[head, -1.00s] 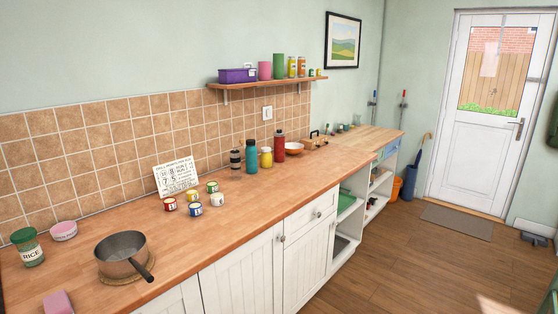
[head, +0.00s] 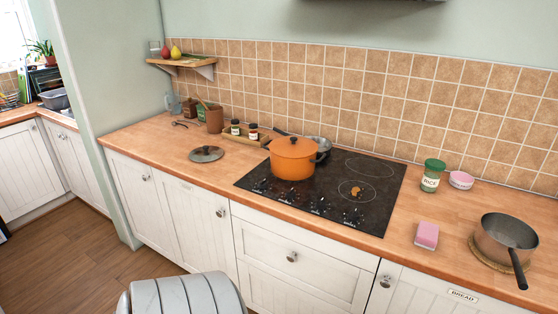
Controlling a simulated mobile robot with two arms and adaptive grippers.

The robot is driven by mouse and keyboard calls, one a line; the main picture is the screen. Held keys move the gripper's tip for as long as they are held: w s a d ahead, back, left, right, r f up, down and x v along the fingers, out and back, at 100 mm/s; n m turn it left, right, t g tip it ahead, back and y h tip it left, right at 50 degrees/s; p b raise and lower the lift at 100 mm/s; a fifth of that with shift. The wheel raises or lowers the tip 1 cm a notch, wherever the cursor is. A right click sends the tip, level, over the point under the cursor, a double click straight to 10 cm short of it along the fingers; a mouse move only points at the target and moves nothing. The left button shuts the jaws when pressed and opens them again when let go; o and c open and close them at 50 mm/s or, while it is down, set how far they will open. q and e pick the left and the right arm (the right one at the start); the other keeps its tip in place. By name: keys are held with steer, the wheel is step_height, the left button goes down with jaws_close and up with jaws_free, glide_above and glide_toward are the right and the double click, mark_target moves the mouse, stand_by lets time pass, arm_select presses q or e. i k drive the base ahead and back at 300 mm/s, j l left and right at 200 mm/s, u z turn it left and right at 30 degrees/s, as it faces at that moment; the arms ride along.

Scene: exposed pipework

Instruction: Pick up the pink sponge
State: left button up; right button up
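The pink sponge (head: 427,235) lies flat on the wooden counter (head: 405,262), between the black hob and a grey saucepan, near the counter's front edge. Nothing covers it. Neither of my grippers shows in the head view, so I cannot see their state.
A saucepan (head: 505,240) on a round mat stands right of the sponge, its handle pointing forward. A green-lidded rice jar (head: 432,175) and a pink tin (head: 461,180) stand behind. An orange pot (head: 293,158) sits on the hob (head: 350,212). A grey rounded chair-like back (head: 187,298) is at the bottom.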

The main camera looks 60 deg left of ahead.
mark_target(427, 236)
steer(key=u, duration=1.2)
